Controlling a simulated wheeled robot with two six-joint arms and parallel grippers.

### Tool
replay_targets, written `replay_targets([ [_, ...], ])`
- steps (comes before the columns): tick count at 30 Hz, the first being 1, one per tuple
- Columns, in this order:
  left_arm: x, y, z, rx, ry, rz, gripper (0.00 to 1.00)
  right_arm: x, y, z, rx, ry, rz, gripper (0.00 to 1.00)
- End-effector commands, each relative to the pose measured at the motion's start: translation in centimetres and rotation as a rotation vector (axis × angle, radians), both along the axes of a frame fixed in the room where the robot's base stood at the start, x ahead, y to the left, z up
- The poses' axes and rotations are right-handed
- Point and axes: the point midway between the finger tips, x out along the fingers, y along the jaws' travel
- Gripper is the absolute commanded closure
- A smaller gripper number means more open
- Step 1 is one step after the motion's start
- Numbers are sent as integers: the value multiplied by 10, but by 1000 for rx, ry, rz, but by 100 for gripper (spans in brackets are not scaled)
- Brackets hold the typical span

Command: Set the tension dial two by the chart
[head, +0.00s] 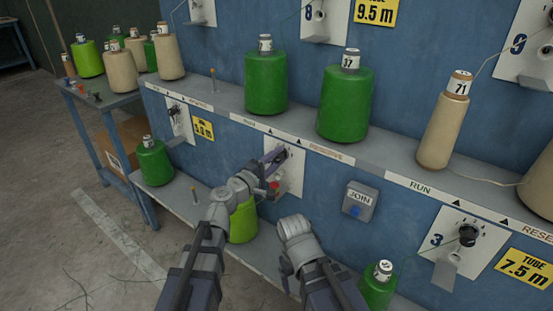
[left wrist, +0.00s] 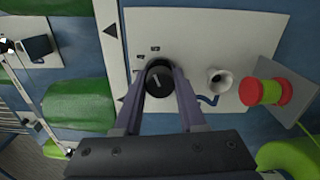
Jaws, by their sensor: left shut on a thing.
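The black tension dial (left wrist: 160,78) sits on a white plate (left wrist: 205,30) in the left wrist view, with a pale pointer mark on its face. My left gripper (left wrist: 160,85) has a finger on each side of the dial and is shut on it. In the head view my left gripper (head: 277,157) reaches the middle plate (head: 293,178) and largely hides the dial. The plate's number cannot be read. My right arm (head: 300,240) shows at the bottom middle, but I cannot make out its gripper's fingers.
A pale guide (left wrist: 218,80) and a red and green spool (left wrist: 265,92) are beside the dial. Green cones (head: 345,105) stand on the shelf above. A JOIN box (head: 360,201) is to the right. Dial three (head: 467,235) is farther right, by a yellow 7.5 m sign (head: 526,268).

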Motion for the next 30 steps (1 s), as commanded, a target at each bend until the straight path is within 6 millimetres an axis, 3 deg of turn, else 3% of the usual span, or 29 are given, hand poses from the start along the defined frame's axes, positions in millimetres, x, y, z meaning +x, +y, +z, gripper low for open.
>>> replay_targets([
  [12, -1, 0, 0, 145, -104, -1, 100, 0, 0, 0, 0, 0, 0, 17],
  [29, -1, 0, -1, 169, -122, -1, 100, 0, 0, 0, 0, 0, 0, 17],
  [30, -1, 0, -1, 168, -121, -1, 58, 0, 0, 0, 0, 0, 0, 17],
])
